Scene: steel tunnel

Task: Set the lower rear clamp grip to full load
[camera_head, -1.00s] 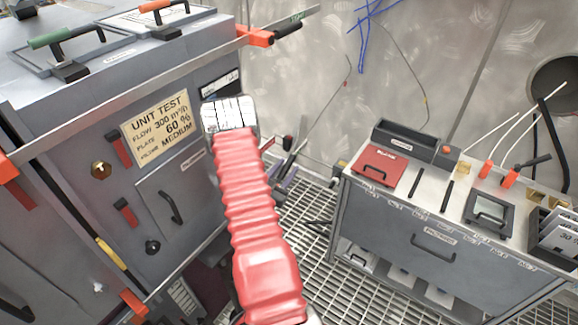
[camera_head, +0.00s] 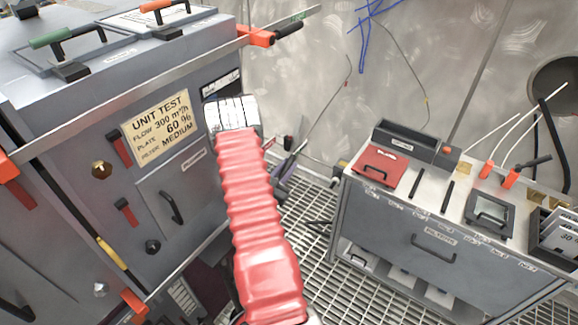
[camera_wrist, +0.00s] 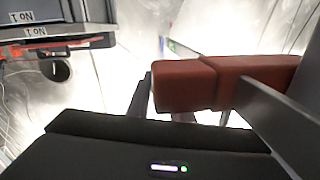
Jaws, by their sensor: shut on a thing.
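In the wrist view a red clamp block (camera_wrist: 185,86) sits on a grey metal strap (camera_wrist: 285,120), close in front of my gripper (camera_wrist: 178,117). My gripper is shut on the clamp's grip, which is mostly hidden behind the dark gripper body. In the head view my red-sleeved arm reaches down beside the grey test unit (camera_head: 185,105) and covers this clamp and my fingertips. The upper rear clamp (camera_head: 256,37), with its black grip, shows at the top strap's far end. A lower front clamp (camera_head: 133,302) is red too.

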